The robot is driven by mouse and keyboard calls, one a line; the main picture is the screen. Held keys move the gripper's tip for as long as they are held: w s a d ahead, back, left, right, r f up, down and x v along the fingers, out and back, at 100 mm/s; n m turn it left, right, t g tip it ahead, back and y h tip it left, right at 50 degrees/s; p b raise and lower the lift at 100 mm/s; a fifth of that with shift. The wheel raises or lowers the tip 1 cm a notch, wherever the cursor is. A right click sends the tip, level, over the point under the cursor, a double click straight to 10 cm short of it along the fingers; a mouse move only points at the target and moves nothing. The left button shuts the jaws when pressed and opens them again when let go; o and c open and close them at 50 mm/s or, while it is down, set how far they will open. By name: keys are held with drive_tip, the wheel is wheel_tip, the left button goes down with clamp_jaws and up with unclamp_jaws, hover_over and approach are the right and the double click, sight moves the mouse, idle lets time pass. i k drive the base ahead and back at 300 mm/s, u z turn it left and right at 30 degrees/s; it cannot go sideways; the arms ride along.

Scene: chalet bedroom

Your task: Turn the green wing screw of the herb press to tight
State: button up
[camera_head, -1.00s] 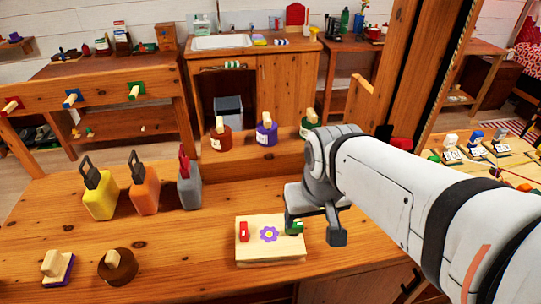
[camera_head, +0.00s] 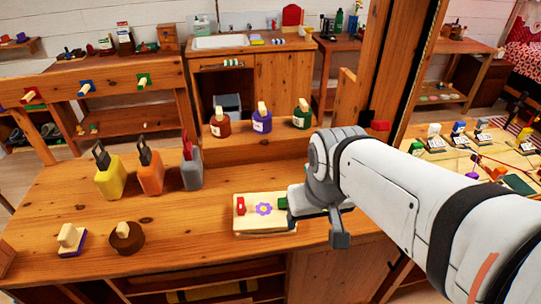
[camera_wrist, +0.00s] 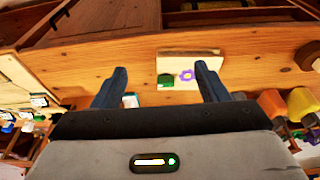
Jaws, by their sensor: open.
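The herb press (camera_head: 262,226) is a pale wooden block near the bench's front edge, with a purple flower on top. Its green wing screw (camera_head: 283,203) is at the right end, partly hidden by my gripper; a red wing screw (camera_head: 241,206) is at the left end. My gripper (camera_head: 316,226) is open and empty, just right of the press in this view. In the wrist view, the green screw (camera_wrist: 165,80) shows between the open fingers and beyond their tips, on the press (camera_wrist: 190,54). The red screw is not visible there.
Yellow (camera_head: 111,180), orange (camera_head: 150,175) and grey (camera_head: 191,172) bottles stand left of the press. Knobbed brown, purple and green pots (camera_head: 302,116) stand on a ledge behind. A brown round object (camera_head: 126,238) sits at front left. A wooden post (camera_head: 395,70) rises behind my arm.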

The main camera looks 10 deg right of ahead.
sight(282, 204)
drive_tip(key=z, duration=1.05)
drive_tip(key=k, duration=1.15)
drive_tip(key=u, duration=0.95)
drive_tip(key=i, duration=1)
drive_tip(key=u, duration=0.05)
